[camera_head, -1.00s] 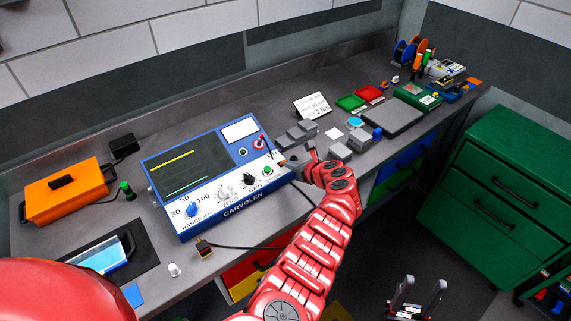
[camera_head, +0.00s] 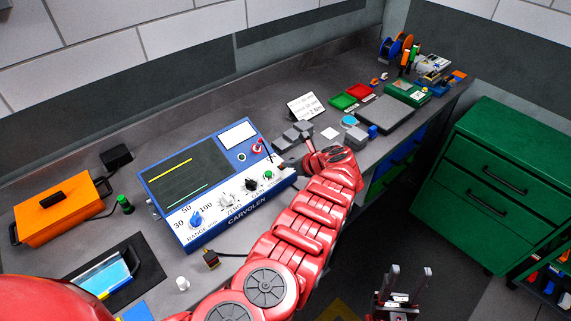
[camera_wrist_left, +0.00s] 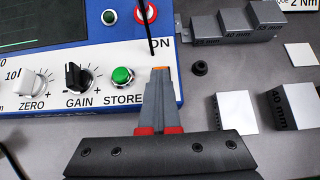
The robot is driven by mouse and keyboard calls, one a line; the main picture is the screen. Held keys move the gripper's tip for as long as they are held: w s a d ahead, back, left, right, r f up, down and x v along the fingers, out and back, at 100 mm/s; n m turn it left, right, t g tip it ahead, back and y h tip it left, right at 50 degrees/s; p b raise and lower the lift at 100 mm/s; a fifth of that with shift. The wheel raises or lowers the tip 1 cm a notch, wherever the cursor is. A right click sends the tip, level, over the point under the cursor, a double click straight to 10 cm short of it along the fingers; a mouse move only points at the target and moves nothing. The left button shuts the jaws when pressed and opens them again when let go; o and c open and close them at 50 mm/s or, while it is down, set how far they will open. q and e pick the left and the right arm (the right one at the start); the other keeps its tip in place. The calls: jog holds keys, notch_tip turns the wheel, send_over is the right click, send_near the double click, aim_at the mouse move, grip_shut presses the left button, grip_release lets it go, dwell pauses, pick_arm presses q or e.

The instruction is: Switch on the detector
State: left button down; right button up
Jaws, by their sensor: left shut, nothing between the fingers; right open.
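The detector (camera_head: 215,190) is a blue-and-white bench unit marked CARVOLEN, with a dark screen showing a yellow and a green line. At its right end, a red round fitting (camera_head: 258,147) and a thin black lever stand above the label ON; the fitting also shows in the left wrist view (camera_wrist_left: 146,13). My left gripper (camera_head: 283,160) is shut and empty at the detector's right edge. In the left wrist view its fingertips (camera_wrist_left: 160,71) are just below the lever's lower end; contact cannot be told. My right gripper (camera_head: 409,272) is open, low in front of the bench.
The green STORE button (camera_wrist_left: 122,75) and GAIN knob (camera_wrist_left: 77,77) are close left of my left fingertips. Grey gauge blocks (camera_head: 292,135) stand to the right. An orange case (camera_head: 60,212) is at left. A green drawer cabinet (camera_head: 485,180) stands at right.

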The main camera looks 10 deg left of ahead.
pick_arm(q)
jog(key=shift+w+a+r, duration=0.25)
jog(key=shift+w+a, duration=0.1)
jog(key=shift+a, duration=0.15)
jog(key=shift+d+r, duration=0.1)
jog(key=shift+r, duration=0.05)
jog(key=shift+r+p, duration=0.6)
jog(key=shift+r, duration=0.15)
jog(key=shift+d, duration=0.1)
